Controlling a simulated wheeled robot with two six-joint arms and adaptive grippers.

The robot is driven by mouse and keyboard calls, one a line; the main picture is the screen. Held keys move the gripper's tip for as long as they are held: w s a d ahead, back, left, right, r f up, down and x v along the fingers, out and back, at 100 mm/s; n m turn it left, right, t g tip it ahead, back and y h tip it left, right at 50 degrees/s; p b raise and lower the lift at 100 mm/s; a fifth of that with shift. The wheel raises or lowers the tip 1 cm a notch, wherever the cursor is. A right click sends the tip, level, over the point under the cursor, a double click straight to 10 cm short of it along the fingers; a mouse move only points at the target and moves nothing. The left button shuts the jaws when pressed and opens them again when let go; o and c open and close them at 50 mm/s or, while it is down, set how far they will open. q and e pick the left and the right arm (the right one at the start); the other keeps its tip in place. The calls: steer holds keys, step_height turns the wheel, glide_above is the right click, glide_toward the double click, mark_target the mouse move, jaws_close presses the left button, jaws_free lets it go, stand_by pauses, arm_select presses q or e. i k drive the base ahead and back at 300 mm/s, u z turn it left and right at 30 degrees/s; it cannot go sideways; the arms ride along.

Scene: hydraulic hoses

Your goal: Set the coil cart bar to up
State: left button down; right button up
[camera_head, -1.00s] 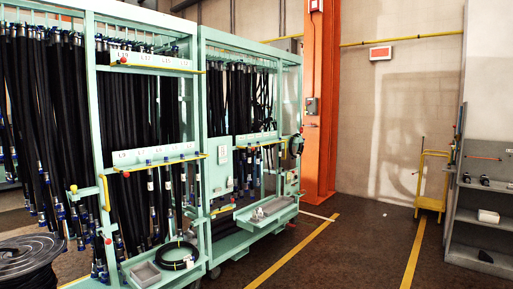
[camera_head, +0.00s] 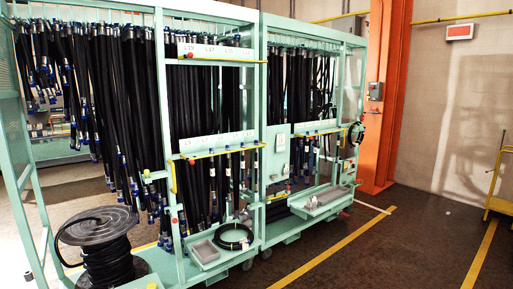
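A pale green hose rack (camera_head: 262,110) fills the left and middle of the head view, with many black hoses (camera_head: 130,100) hanging in it. Yellow bars with red ends run across its front: an upper bar (camera_head: 222,62) and a lower bar (camera_head: 225,151), both roughly level. A short yellow upright piece (camera_head: 173,178) is on the front post by the lower bar. I cannot tell which part is the coil cart bar. A black hose coil (camera_head: 233,236) lies at a low tray, and a hose reel (camera_head: 103,250) stands at lower left. Neither gripper is in view.
A yellow trolley (camera_head: 498,203) is cut by the right edge. Dark floor (camera_head: 405,255) with yellow lines is clear at right.

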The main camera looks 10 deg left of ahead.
mark_target(311, 138)
steer(key=u, duration=0.05)
steer(key=i, duration=4.95)
steer(key=z, duration=3.3)
steer(key=k, duration=0.15)
steer(key=u, duration=1.15)
